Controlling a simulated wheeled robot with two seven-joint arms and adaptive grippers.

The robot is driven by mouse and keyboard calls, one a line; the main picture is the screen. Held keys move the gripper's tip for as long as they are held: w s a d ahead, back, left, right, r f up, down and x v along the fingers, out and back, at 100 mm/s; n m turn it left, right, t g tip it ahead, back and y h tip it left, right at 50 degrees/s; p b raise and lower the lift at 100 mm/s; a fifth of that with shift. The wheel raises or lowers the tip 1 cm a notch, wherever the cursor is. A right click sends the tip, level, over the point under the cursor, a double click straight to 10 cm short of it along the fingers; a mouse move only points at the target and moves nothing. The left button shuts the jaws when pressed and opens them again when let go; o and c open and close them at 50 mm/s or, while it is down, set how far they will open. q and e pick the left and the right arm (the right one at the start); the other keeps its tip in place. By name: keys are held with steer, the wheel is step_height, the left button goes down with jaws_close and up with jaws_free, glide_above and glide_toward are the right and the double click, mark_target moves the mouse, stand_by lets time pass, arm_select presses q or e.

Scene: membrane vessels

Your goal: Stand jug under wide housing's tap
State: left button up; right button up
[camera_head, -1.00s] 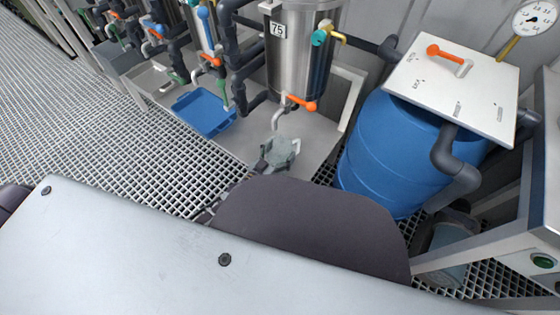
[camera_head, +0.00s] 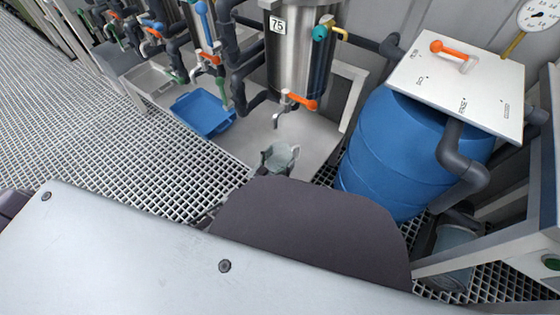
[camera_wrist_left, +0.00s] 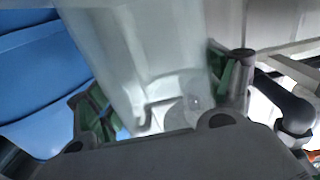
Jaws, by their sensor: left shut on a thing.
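The jug (camera_head: 281,158) is pale, grey-green and translucent. In the head view it is over the grey tray just beyond my dark body edge, which hides its lower part. The wide housing (camera_head: 297,55) is a steel cylinder marked 75. Its tap (camera_head: 300,102) has an orange lever and a spout above and beyond the jug; the jug looks short of the spout. In the left wrist view my left gripper (camera_wrist_left: 160,98) has green-padded fingers either side of the jug (camera_wrist_left: 150,50) and is shut on it. Whether the jug touches the tray is unclear. My right gripper is not in view.
A blue barrel (camera_head: 400,155) stands right of the housing, with a white panel (camera_head: 458,85) above it. Dark pipes (camera_head: 247,75) run left of the housing. Grating floor lies at left.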

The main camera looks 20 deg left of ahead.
arm_select(q)
steer(key=shift+f, duration=0.35)
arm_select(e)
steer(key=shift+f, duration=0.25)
arm_select(q)
steer(key=shift+f, duration=0.1)
steer(key=o, duration=1)
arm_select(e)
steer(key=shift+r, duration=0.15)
arm_select(q)
steer(key=shift+s+a, duration=0.25)
steer(key=shift+s, duration=0.35)
steer(key=p+v, duration=0.3)
steer(key=v, duration=0.6)
steer(key=shift+p+v, duration=0.5)
steer(key=shift+v, duration=0.35)
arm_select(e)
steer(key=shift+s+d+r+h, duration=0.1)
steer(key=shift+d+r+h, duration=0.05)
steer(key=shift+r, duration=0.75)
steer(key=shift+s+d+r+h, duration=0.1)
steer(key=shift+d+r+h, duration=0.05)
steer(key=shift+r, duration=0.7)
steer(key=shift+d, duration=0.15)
